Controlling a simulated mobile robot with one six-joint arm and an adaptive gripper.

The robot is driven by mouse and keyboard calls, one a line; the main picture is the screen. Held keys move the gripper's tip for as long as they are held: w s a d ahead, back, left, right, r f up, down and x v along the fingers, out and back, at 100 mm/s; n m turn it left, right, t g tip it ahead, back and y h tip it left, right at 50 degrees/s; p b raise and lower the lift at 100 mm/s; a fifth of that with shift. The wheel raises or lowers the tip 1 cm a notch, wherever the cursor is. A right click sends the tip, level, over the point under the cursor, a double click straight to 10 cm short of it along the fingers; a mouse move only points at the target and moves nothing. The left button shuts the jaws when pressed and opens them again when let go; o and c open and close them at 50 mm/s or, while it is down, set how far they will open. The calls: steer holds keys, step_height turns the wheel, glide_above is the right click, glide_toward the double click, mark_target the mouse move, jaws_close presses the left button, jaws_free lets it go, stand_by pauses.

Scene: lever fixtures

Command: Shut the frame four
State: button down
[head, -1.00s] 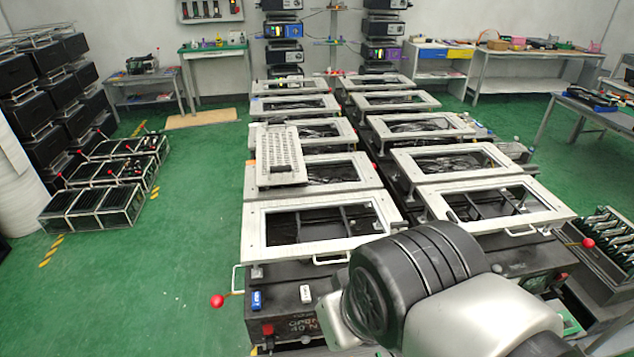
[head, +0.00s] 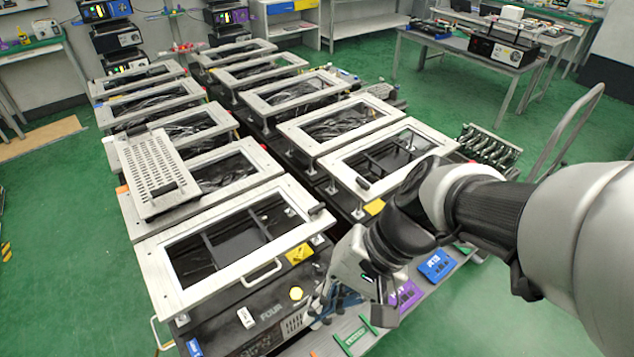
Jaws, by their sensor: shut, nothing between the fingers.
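The front left fixture has a pale, window-like frame (head: 165,270) around a dark opening, with a white bar handle (head: 262,273) on its near edge. The word FOUR (head: 271,312) is on the dark box under it. The frame lies above the box on small posts; I cannot tell how far it is raised. My gripper (head: 322,312) is shut and empty, low at the near right corner of this fixture, right of the handle and apart from it. Its fingertips are small and partly lost against the dark parts behind.
More framed fixtures stand in two rows behind, and a perforated pale panel (head: 155,172) lies on one in the left row. My arm passes over the front right fixture's corner. A blue block (head: 437,265) and a purple block (head: 405,297) lie on the near ledge.

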steer(key=w+a+f+m+t+y+p, duration=0.1)
steer(key=w+a+f+m+t+y, duration=0.1)
steer(key=w+f+m+y, duration=0.35)
steer(key=w+a+f+m+t+y+p, duration=0.1)
steer(key=w+a+f+m+t+y, duration=0.15)
steer(key=w+m, duration=0.65)
steer(key=w+d+f+m+t+h+p, duration=0.1)
steer(key=w+d+f+m+t+h, duration=0.2)
steer(key=f, duration=0.4)
steer(key=w+d+f+m+t+h, duration=0.25)
steer(key=d+f+m, duration=0.2)
steer(key=f, duration=0.25)
steer(key=w+d+f+m+t+h+p, duration=0.1)
steer(key=w+d+f+m+t+h, duration=0.2)
steer(key=f, duration=0.4)
steer(key=shift+m+y, duration=0.3)
steer(key=shift+y, duration=0.45)
steer(key=b+x, duration=0.1)
steer(key=x, duration=0.3)
steer(key=b+x, duration=0.1)
steer(key=x, duration=0.2)
steer(key=shift+w+f, duration=0.3)
steer(key=shift+w, duration=0.1)
step_height(320, 180, up, 3)
steer(key=shift+w+r, duration=0.15)
steer(key=shift+r, duration=0.4)
